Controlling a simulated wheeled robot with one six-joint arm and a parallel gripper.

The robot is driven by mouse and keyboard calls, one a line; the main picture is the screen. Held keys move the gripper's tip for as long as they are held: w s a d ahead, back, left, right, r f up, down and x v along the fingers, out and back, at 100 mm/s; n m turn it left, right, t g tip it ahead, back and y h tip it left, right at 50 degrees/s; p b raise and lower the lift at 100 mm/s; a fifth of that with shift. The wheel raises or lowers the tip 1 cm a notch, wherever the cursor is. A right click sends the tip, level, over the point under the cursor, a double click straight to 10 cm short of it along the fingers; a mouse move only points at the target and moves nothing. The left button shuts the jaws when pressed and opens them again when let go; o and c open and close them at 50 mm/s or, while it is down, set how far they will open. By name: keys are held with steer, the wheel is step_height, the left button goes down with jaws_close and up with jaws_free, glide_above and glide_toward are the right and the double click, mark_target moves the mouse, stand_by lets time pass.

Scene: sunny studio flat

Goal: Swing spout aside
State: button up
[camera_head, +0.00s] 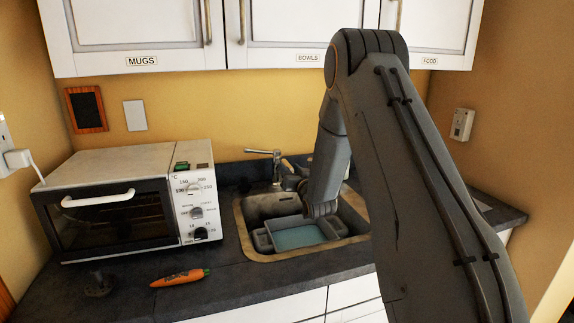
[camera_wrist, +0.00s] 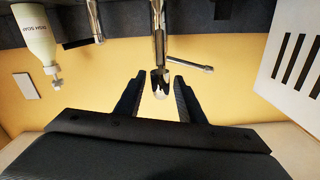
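The metal faucet (camera_head: 276,168) stands at the back of the sink, with a thin bar (camera_head: 261,151) pointing left from its top. In the wrist view the faucet (camera_wrist: 160,40) hangs down from the top edge, with a thin bar (camera_wrist: 190,66) to its right. Its dark and pale end lies between my fingers in the picture; I cannot tell whether it is between them in depth. My gripper (camera_wrist: 157,84) is open, with a visible gap on both sides of the faucet.
A grey tub of water (camera_head: 297,238) sits in the sink (camera_head: 243,238). A toaster oven (camera_head: 105,205) and a carrot (camera_head: 180,277) are on the counter to the left. A soap bottle (camera_wrist: 36,38) shows upside down in the wrist view. Cabinets (camera_head: 140,30) hang above.

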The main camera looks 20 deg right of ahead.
steer(key=shift+w+a+p, duration=0.1)
steer(key=shift+w+p, duration=0.25)
steer(key=shift+w, duration=1.15)
steer(key=shift+c, duration=0.2)
jaws_close()
